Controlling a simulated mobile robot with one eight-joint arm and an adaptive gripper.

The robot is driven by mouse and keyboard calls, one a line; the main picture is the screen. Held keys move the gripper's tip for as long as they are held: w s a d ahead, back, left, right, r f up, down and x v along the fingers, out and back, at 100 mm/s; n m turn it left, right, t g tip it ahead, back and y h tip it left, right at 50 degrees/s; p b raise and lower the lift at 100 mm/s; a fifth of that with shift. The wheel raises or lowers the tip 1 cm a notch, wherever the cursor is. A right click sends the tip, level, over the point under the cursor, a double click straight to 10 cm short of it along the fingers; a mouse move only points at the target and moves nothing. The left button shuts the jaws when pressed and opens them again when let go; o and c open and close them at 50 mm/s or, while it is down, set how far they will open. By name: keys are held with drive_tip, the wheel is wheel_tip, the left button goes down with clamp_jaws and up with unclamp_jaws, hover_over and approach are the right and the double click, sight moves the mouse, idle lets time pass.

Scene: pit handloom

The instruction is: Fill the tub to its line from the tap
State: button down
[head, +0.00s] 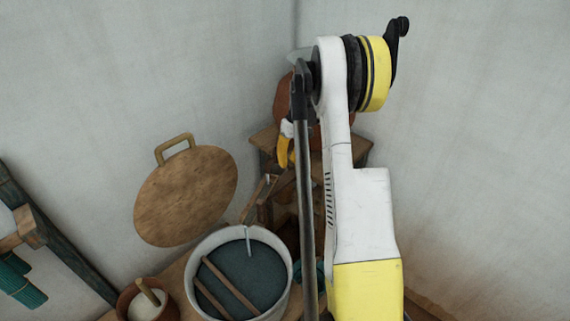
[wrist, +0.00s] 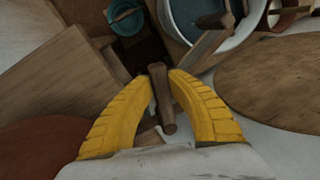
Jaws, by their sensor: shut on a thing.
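The tub (head: 209,246) is a round pale vessel with dark blue-grey liquid (head: 246,262) in it, the surface a little below the rim. A thin pale streak (head: 248,240) runs from the wooden spout (head: 252,202) down to the liquid. In the wrist view, part of the tub (wrist: 237,46) shows at the top, with the spout (wrist: 205,48) reaching over it. My gripper (wrist: 161,78) has its yellow fingers shut on a short wooden tap handle (wrist: 161,100). In the head view, my gripper (head: 286,150) is partly hidden by my arm. I cannot make out the fill line.
Two wooden sticks (head: 228,287) lie across the tub. A round wooden lid (head: 185,196) leans at the wall. A clay pot (head: 130,296) with a stick stands left of the tub. A wooden stand (head: 263,139) and brown vessel (head: 282,101) are behind my arm. A teal bowl (wrist: 127,23) is nearby.

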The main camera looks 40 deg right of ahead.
drive_tip(key=d+n, duration=0.2)
drive_tip(key=n, duration=0.1)
drive_tip(key=shift+g, duration=0.3)
drive_tip(key=c, duration=1.3)
unclamp_jaws()
drive_tip(key=shift+d+f, duration=0.1)
drive_tip(key=shift+o, duration=0.2)
wheel_tip(320, 180, up, 12)
drive_tip(key=d, duration=0.2)
drive_tip(key=shift+d, duration=0.15)
